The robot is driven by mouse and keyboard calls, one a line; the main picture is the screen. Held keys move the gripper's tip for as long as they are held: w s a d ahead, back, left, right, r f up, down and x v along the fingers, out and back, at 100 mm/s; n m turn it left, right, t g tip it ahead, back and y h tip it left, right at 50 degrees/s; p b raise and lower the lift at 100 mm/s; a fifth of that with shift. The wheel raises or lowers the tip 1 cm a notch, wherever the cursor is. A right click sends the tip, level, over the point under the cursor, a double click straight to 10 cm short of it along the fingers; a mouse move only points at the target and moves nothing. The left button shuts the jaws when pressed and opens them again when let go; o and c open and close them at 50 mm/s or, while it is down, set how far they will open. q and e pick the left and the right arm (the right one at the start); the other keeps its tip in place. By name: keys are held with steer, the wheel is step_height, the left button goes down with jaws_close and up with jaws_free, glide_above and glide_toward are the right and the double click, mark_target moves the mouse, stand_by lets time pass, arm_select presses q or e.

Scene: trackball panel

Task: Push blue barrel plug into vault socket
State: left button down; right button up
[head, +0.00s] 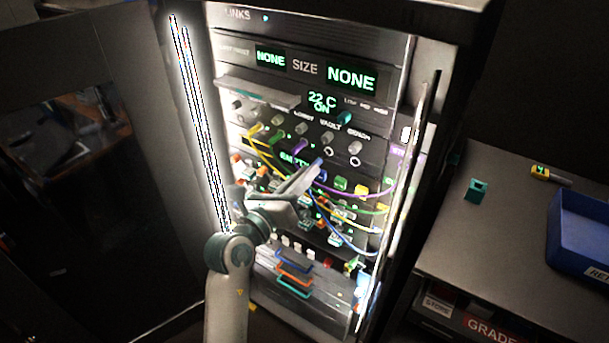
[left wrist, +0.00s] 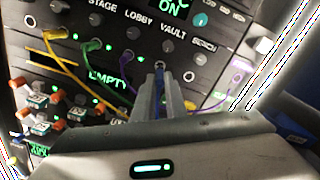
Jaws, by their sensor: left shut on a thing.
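My left gripper (head: 314,172) is in front of the rack panel, its jaws shut on the blue barrel plug (head: 317,162). In the left wrist view the blue plug (left wrist: 160,76) shows as a thin strip between the fingers (left wrist: 160,92). The vault socket (head: 328,150) is a pale ring below the VAULT label. In the left wrist view the socket (left wrist: 160,64) lies just beyond the fingertips, in line with the plug. I cannot tell whether the plug touches it; the fingers hide most of the plug. My right gripper is not in view.
Yellow (head: 254,130), green (head: 276,138) and purple (head: 300,145) cables are plugged in left of the vault socket and droop across the panel. A shelf (head: 258,92) juts out above. A side table at right holds a blue tray (head: 580,235) and a teal block (head: 477,190).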

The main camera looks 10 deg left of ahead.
mark_target(327, 153)
arm_select(q)
steer(key=shift+p, duration=0.3)
steer(key=shift+w+d, duration=0.3)
steer(key=shift+w, duration=0.35)
stand_by(0.6)
steer(key=shift+w+d+r, duration=0.2)
steer(key=shift+w+d, duration=0.1)
steer(key=shift+w, duration=0.35)
steer(key=shift+w+d, duration=0.25)
steer(key=shift+w, duration=0.3)
steer(key=shift+s+f+p, duration=0.15)
steer(key=shift+s+p, duration=0.2)
steer(key=shift+p, duration=0.15)
steer(key=shift+s+a+f, duration=0.1)
steer(key=shift+p+v, duration=0.35)
steer(key=shift+v, duration=0.55)
steer(key=shift+a, duration=0.1)
steer(key=shift+m, duration=0.3)
